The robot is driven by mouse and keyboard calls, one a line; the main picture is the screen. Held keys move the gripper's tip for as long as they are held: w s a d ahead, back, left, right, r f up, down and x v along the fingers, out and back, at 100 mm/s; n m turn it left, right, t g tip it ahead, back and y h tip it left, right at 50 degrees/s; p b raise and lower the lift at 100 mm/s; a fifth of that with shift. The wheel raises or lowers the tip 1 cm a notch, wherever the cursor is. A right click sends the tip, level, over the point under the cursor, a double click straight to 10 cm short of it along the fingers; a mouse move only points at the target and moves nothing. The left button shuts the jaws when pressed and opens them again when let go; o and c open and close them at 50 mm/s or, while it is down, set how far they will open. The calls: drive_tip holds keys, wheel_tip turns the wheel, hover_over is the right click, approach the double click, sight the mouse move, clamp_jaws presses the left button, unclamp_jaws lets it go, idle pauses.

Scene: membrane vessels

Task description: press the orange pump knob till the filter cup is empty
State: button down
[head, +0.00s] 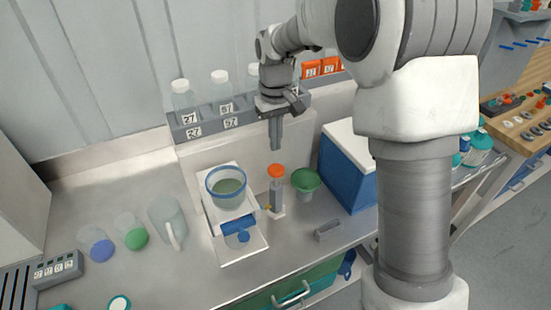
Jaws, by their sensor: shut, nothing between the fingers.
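The orange pump knob (276,171) tops a small grey upright pump (276,196) on the steel bench. The filter cup (226,186) is a clear cup with a blue rim, left of the pump on a white stand (240,254). Murky greenish liquid shows inside the cup. A blue part (238,225) sits on the stand in front of the cup. My gripper (276,148) points down above the orange knob, shut and empty. Its tips appear a little above the knob, with a small gap in the picture.
A green funnel (306,181) stands just right of the pump, with a blue cooler (346,172) behind it. A grey block (328,231) lies in front. A clear jug (167,222) stands left. A rack (205,127) of labelled bottles is behind.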

sight(276, 169)
wheel_tip(276, 169, down, 7)
drive_tip(key=shift+r, duration=0.2)
idle(0.3)
wheel_tip(276, 169, down, 5)
drive_tip(key=b, duration=0.2)
drive_tip(key=shift+r+b, duration=0.15)
drive_tip(key=shift+b, duration=0.15)
drive_tip(key=shift+s, duration=0.15)
wheel_tip(276, 169, up, 14)
drive_tip(key=p, duration=0.2)
drive_tip(key=shift+r, duration=0.25)
idle(1.1)
